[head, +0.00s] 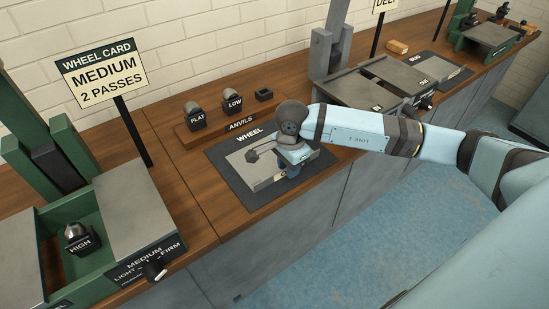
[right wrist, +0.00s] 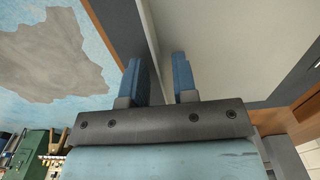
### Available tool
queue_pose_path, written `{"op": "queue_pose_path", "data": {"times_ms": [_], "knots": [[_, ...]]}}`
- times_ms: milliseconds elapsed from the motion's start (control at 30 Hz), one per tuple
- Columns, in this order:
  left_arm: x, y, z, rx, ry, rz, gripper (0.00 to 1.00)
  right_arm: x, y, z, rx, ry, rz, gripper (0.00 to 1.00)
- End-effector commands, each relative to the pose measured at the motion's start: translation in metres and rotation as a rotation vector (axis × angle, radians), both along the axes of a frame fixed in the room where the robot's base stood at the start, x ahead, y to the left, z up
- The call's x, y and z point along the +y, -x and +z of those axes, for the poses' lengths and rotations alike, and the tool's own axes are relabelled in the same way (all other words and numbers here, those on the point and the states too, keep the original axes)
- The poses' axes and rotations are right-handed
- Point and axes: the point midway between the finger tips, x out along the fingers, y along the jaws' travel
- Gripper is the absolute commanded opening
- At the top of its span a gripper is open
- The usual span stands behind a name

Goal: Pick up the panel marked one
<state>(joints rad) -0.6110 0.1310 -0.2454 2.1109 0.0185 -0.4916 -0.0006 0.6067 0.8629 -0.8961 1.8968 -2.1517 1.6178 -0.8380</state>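A pale grey panel (head: 240,163) lies on the dark mat lettered WHEEL (head: 222,154) on the wooden bench. A small pale tag shows at its front edge, too small to read. My right gripper (head: 291,172) reaches down at the panel's front right edge and hides part of it. In the right wrist view, its two blue fingers (right wrist: 160,82) stand apart, with the panel's edge (right wrist: 151,50) running between them. A clear gap shows, and I see no firm grip. My left gripper is not in view.
Behind the mat stands an anvil rack (head: 215,131) with blocks marked FLAT and LOW. To the left are a green machine (head: 88,225) and a wheel card sign (head: 104,74). Grey plates (head: 355,90) lie farther right. Blue floor is in front.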

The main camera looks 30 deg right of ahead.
Motion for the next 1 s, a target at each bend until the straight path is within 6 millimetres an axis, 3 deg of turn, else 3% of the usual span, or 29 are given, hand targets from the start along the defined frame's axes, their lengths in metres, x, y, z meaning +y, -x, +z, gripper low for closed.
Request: {"op": "queue_pose_path", "data": {"times_ms": [33,100,633,867,1000], "knots": [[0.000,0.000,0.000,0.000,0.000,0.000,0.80,0.000,0.000,0.000,0.000,0.000,0.000,0.15],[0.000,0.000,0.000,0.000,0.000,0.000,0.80,0.000,0.000,0.000,0.000,0.000,0.000,0.00],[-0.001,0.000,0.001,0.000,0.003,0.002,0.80,0.000,-0.001,0.010,-0.004,0.000,0.000,0.00],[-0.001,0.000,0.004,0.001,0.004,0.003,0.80,0.000,-0.002,0.049,-0.006,0.001,0.000,0.00],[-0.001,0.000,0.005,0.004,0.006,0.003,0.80,0.000,-0.002,0.090,-0.008,0.000,0.001,0.00]]}}
